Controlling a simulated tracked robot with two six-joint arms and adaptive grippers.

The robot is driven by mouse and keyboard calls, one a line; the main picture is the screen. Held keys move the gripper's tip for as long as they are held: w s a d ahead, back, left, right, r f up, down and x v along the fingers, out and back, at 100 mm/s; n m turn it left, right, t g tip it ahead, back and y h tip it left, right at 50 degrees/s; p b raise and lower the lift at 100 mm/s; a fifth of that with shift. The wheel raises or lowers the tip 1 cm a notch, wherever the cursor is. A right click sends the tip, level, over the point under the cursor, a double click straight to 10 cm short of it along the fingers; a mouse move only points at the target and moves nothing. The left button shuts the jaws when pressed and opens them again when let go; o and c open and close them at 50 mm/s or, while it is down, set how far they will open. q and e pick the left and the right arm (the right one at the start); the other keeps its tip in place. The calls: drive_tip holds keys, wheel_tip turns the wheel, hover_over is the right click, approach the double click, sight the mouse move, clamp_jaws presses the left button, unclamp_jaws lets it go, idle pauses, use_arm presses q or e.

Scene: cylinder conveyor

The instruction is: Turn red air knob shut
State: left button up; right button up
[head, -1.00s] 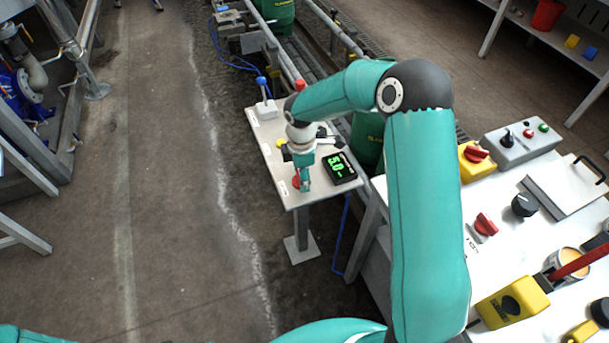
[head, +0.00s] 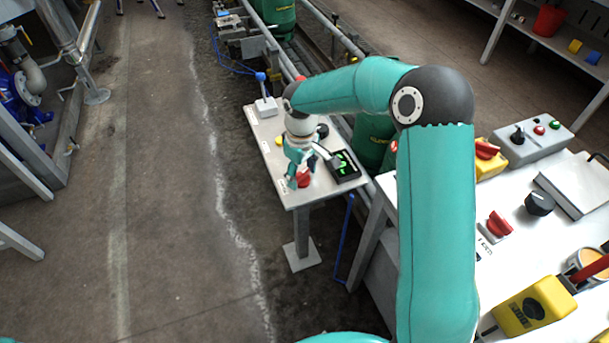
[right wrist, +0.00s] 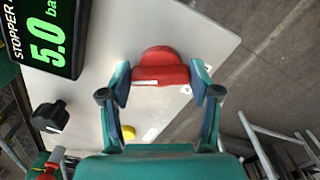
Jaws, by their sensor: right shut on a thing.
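The red knob (head: 304,181) sits near the front edge of the small white panel table (head: 294,200). In the right wrist view the red knob (right wrist: 160,68) stands between the two fingers of my right gripper (right wrist: 162,88), which is shut on it at its sides. In the head view my right gripper (head: 303,172) reaches down over the knob and partly hides it. A black display (right wrist: 45,40) beside the knob reads 5.0 bar in green, with the word STOPPER. My left gripper is not in view.
A black knob (right wrist: 49,117) and a yellow button (right wrist: 128,132) are on the same panel. A blue-topped lever (head: 261,78) stands at its far end. To the right, a white bench carries another red knob (head: 497,225) and a yellow box (head: 535,305).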

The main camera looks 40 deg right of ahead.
sight(301, 173)
drive_tip(key=m, duration=0.2)
drive_tip(key=m+b, duration=0.1)
drive_tip(key=m, duration=0.1)
drive_tip(key=shift+w+a, duration=0.15)
drive_tip(key=shift+w, duration=0.05)
drive_tip(key=shift+r+m+b, duration=0.1)
drive_tip(key=shift+m+b, duration=0.3)
drive_tip(key=shift+m, duration=0.5)
drive_tip(key=o, duration=0.9)
drive_tip(key=shift+o, duration=1.2)
wheel_tip(301, 173, up, 12)
